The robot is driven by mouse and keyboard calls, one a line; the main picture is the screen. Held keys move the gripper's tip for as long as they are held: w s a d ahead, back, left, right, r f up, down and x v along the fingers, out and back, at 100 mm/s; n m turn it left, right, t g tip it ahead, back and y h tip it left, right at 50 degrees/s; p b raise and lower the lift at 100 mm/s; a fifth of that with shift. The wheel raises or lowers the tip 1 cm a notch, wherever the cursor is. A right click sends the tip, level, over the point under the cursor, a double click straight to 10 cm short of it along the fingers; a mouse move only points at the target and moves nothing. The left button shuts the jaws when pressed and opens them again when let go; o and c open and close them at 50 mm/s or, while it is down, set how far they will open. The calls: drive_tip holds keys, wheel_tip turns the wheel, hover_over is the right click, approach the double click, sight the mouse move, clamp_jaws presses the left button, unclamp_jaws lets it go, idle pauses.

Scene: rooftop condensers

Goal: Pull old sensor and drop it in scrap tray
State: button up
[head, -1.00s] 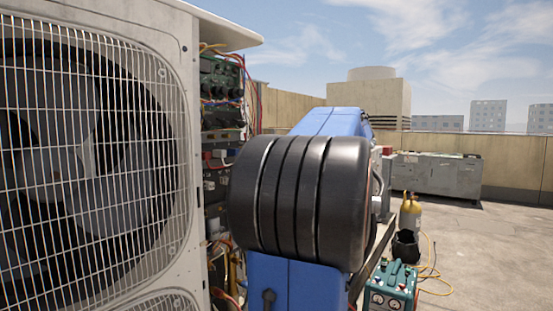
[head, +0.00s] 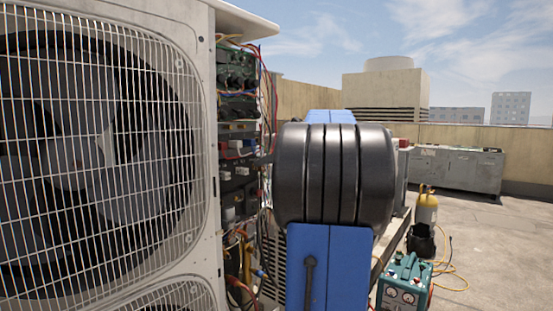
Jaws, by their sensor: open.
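The condenser unit (head: 205,105) fills the left of the head view, with its fan grille facing me. Its side is open and shows circuit boards (head: 236,72), wires and copper pipework (head: 246,255). I cannot make out the old sensor among these parts. I see no scrap tray in this view. My blue and black arm stands in the middle, beside the open side of the unit, and blocks what lies behind it. My gripper is not visible.
A teal gauge machine (head: 405,283) stands on the roof at the lower right. Behind it are a black bucket (head: 421,241), a yellow-topped cylinder (head: 426,208) and a yellow hose (head: 455,275). A long grey metal box (head: 455,168) sits by the parapet. The roof at far right is clear.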

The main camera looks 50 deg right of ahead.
drive_tip(key=shift+x, duration=1.35)
clamp_jaws()
